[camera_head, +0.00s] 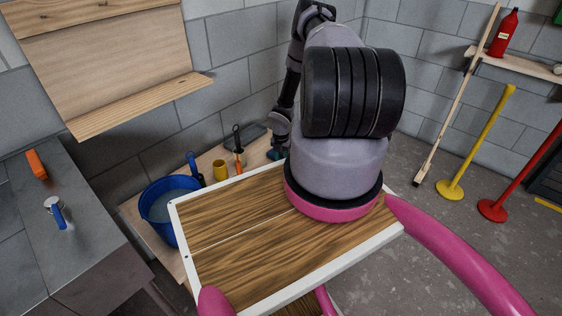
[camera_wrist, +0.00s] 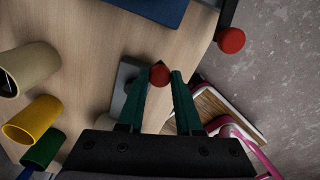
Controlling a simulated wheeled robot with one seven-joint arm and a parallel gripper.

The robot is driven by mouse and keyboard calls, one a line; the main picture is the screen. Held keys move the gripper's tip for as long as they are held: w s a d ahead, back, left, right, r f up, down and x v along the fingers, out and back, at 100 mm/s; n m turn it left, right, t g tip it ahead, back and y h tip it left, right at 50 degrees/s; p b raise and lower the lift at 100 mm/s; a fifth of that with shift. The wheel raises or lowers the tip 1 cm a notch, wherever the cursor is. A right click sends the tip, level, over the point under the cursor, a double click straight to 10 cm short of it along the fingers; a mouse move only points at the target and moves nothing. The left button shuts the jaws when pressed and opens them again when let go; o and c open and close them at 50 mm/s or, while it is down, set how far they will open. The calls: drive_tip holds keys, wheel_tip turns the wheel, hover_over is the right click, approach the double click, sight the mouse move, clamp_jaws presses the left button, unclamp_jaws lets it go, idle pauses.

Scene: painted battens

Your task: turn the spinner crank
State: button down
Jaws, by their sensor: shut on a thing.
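The red knob (camera_wrist: 159,74), which looks like the crank's handle, sits between the fingertips of my gripper (camera_wrist: 165,75) in the wrist view. The teal fingers are shut on it. Beside and behind the knob is a grey block (camera_wrist: 128,76), partly hidden by the left finger; whether it is the spinner's body I cannot tell. In the head view my gripper (camera_head: 278,153) is low over the far end of the wooden bench, and the knob is hidden there by my arm.
A second red ball (camera_wrist: 231,40) on a black bar stands near the bench edge. Beige (camera_wrist: 32,68), yellow (camera_wrist: 33,119) and green (camera_wrist: 43,149) cups are to the left. A blue bucket (camera_head: 158,208) stands on the bench (camera_head: 207,156). Grey floor lies beyond the edge.

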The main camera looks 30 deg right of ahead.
drive_tip(key=shift+w+n, duration=0.45)
drive_tip(key=shift+n, duration=0.45)
drive_tip(key=c, duration=0.6)
unclamp_jaws()
drive_tip(key=shift+r, duration=0.1)
wheel_tip(320, 180, up, 11)
drive_tip(key=shift+f, duration=0.2)
